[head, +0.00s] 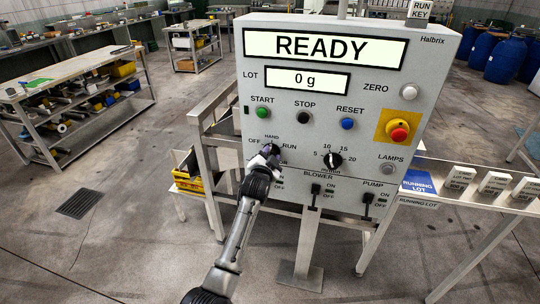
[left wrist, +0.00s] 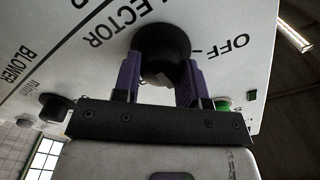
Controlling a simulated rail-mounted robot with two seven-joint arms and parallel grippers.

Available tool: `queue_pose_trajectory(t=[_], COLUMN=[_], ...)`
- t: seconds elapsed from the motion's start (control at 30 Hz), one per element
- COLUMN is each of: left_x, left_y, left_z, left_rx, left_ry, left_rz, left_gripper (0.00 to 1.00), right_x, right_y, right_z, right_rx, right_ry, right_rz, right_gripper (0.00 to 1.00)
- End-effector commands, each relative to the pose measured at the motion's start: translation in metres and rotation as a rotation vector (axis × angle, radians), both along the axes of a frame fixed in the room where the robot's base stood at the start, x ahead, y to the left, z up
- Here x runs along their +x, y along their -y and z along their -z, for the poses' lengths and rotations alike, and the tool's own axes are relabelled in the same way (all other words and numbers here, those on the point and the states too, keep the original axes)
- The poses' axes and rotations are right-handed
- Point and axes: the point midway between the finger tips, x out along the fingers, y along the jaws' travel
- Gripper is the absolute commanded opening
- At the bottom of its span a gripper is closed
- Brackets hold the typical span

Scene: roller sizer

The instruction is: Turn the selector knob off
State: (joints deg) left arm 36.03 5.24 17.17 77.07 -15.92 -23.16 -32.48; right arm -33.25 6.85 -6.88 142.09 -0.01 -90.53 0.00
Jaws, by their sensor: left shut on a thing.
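The selector knob is a round black knob on the grey control panel, close up in the left wrist view (left wrist: 162,38), with the OFF label to its right there. In the head view my left gripper (head: 265,159) reaches the knob from below and covers most of it, between the OFF and RUN labels with HAND above. In the left wrist view the two purple fingers of my left gripper (left wrist: 161,72) are shut on the knob, one on each side. Which label the knob points at is hidden. My right gripper is not in view.
The panel (head: 430,60) reads READY and 0 g. A black speed knob (head: 332,160) sits just right of the selector. The blower switch (head: 315,190) and pump switch (head: 368,199) are below. A red stop button (head: 399,132) is at the right.

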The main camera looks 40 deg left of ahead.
Motion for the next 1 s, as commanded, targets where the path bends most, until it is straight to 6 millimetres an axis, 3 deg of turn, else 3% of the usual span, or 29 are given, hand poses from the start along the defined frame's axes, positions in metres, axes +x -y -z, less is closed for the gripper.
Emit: queue_pose_trajectory(t=[0.5,1.0], left_x=[-0.001,-0.001], left_y=[-0.001,-0.003], left_z=[-0.005,-0.003], left_rx=[-0.415,-0.777], left_ry=[0.176,0.332], left_rz=[-0.001,-0.001], left_gripper=[0.15,0.15], right_x=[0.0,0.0], right_y=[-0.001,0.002], right_z=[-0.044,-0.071], right_rx=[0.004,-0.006], right_ry=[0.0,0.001], right_rz=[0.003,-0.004], right_gripper=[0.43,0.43])
